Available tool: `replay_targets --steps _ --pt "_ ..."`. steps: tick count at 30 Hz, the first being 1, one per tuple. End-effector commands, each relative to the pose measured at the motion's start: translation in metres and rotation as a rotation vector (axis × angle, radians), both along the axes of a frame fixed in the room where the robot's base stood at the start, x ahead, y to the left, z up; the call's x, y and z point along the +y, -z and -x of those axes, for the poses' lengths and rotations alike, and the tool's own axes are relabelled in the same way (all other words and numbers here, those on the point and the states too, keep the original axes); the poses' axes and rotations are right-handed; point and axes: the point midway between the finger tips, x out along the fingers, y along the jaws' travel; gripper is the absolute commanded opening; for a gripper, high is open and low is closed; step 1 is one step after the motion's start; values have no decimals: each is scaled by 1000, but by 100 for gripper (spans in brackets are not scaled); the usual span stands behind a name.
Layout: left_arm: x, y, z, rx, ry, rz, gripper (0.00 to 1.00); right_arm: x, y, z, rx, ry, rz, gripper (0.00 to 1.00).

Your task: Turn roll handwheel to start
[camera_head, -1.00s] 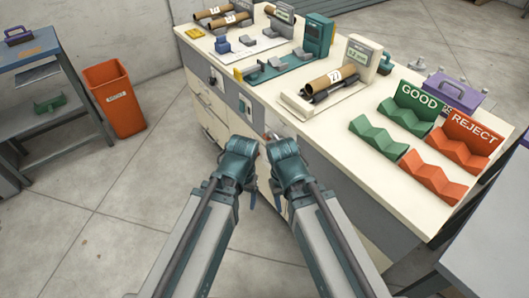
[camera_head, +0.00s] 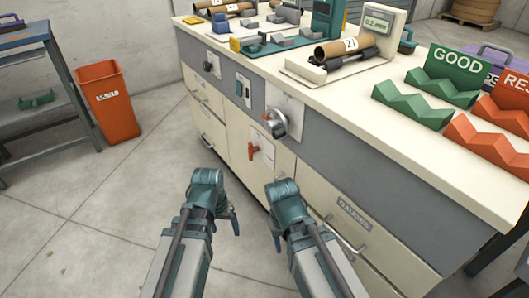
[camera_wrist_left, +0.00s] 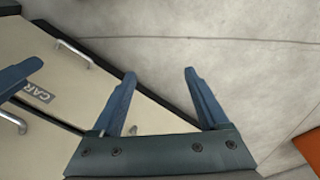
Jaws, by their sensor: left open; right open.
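A silver handwheel (camera_head: 276,124) with a small red knob sits on a white plate on the front of the cabinet, just under the tabletop edge. I cannot read any label or start mark on its plate. My left gripper (camera_head: 235,222) is in front of the cabinet, below and left of the handwheel and apart from it. Its two blue fingers are spread and empty in the left wrist view (camera_wrist_left: 159,76). My right gripper (camera_head: 277,240) hangs lower right, below the handwheel, also touching nothing visible. A blue finger at the left edge of the wrist view seems to be the right gripper's.
A red lever (camera_head: 253,151) is below the handwheel; a switch box (camera_head: 243,90) and black knob (camera_head: 208,67) are left of it. Drawer handles (camera_head: 346,236) protrude. A cardboard roll (camera_head: 336,49) lies on the tabletop. An orange bin (camera_head: 107,102) stands left; the floor between is clear.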

Motion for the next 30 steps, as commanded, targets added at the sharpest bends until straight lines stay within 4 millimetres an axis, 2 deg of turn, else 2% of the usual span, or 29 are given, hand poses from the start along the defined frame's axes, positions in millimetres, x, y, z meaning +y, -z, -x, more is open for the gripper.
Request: replay_targets --steps 1,6,9,11,14,16,20,24,27,30 --pt "1 35 -5 -6 10 27 78 0 35 0 0 0 0 50" --pt "-7 79 -21 -45 113 168 78 0 85 0 -1 0 1 50" --pt "-20 94 -39 -116 242 315 78 0 112 0 -1 0 1 50" --pt "-31 88 -51 -184 340 412 78 0 117 0 -2 0 0 50" --pt "-46 68 -69 -330 499 559 78 0 122 0 -2 0 0 50" --pt "-55 49 -83 -461 608 652 78 0 124 0 -2 0 0 50" --pt "-62 -2 -111 -783 798 786 78 0 124 0 -2 0 0 50" --pt "-52 -65 -138 -1197 943 834 78 0 124 0 -2 0 0 50" --pt "-37 -104 -151 -1469 993 805 78 0 124 0 -2 0 0 50" --pt "-21 -134 -159 -1683 1008 751 78 0 124 0 -2 0 0 50"
